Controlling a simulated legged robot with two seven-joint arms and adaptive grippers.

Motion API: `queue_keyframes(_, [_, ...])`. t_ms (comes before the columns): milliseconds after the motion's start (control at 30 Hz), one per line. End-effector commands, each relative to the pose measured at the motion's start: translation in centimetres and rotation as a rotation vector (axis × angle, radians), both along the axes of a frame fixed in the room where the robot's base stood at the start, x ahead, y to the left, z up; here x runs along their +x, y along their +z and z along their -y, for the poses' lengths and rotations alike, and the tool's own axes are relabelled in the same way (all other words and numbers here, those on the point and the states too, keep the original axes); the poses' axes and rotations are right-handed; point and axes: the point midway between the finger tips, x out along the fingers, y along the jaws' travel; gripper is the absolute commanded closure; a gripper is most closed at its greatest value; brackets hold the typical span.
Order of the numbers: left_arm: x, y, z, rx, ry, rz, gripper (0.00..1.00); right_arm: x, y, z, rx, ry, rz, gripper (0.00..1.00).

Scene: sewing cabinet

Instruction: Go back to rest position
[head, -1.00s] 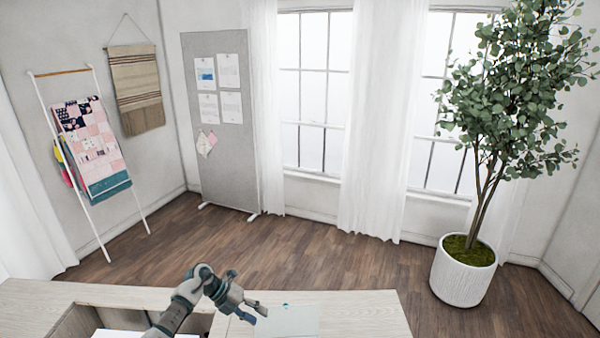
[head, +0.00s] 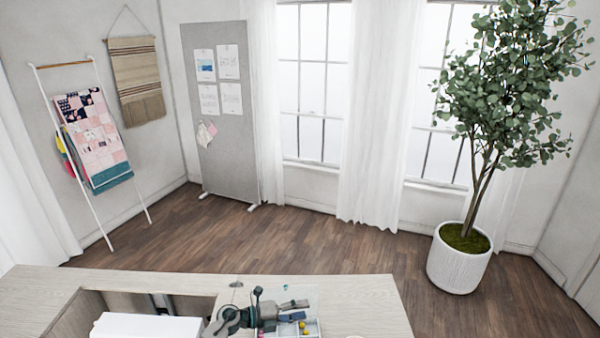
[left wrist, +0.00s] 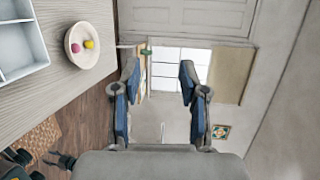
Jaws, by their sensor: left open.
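My left gripper (head: 282,309) is low in the head view, over the pale wooden cabinet top (head: 360,305), with its fingers pointing right. In the left wrist view the same gripper (left wrist: 158,85) is open, its two blue-padded fingers wide apart with nothing between them.
A divided tray (head: 312,330) with small coloured items is just below the left gripper. The left wrist view shows a white compartment tray (left wrist: 22,50) and a round bowl (left wrist: 82,62) holding a pink and a yellow item. A white box (head: 147,325) sits in the cabinet opening.

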Motion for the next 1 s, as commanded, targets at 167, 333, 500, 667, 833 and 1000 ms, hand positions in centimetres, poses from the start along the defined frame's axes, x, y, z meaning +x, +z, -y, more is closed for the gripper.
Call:
queue_keyframes(167, [-1.3, 0.8, 0.9, -0.369, 0.290, -0.087, 0.57, -0.5, 0.0, 0.0, 0.000, 0.000, -0.006, 0.60])
queue_keyframes(333, [-3.5, -1.7, -5.6, -0.708, 0.762, -0.348, 0.57, -0.6, 0.0, 0.0, -0.001, 0.000, -0.007, 0.60])
queue_keyframes(500, [-10.5, -9.6, -13.9, -0.845, 1.248, -0.740, 0.57, -0.6, 0.0, 0.0, -0.001, 0.000, -0.007, 0.60])
queue_keyframes(667, [-19.9, -16.0, -18.3, -0.805, 1.574, -1.086, 0.57, -0.6, 0.0, 0.0, -0.001, 0.000, -0.008, 0.60])
queue_keyframes(833, [-27.7, -18.8, -20.0, -0.712, 1.752, -1.321, 0.57, -0.6, 0.0, 0.0, -0.001, 0.000, -0.008, 0.60])
queue_keyframes(1000, [-33.7, -19.9, -20.6, -0.616, 1.856, -1.488, 0.57, -0.5, 0.0, 0.0, -0.001, 0.000, -0.007, 0.60])
